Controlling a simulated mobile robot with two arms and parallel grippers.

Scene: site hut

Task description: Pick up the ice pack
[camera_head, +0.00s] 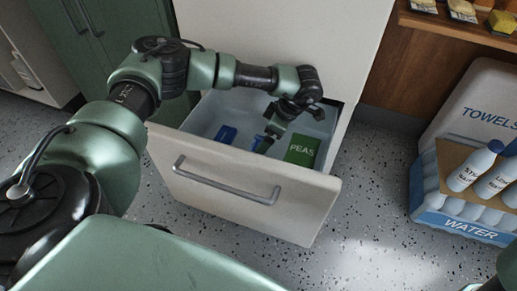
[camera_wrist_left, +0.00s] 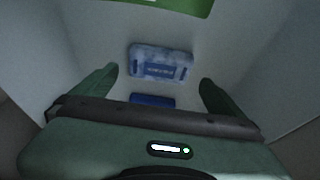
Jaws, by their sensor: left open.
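A frosted pale pack with a blue label, which looks like the ice pack (camera_wrist_left: 160,65), lies on the drawer floor in the left wrist view. In the head view only a small blue patch beside my gripper may be part of it. My left gripper (camera_head: 268,140) reaches down into the open drawer. In the left wrist view its two fingers (camera_wrist_left: 158,85) are apart and empty, with the pack showing beyond and between them. A darker blue item (camera_wrist_left: 153,101) lies close to the pack; the head view shows a blue item (camera_head: 226,134) left of my gripper.
The white drawer (camera_head: 225,197) is pulled out, its walls close around my gripper. A green PEAS package (camera_head: 302,150) stands at its right end. A blue-and-white WATER crate (camera_head: 462,228) with bottles stands at right. The speckled floor between is clear.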

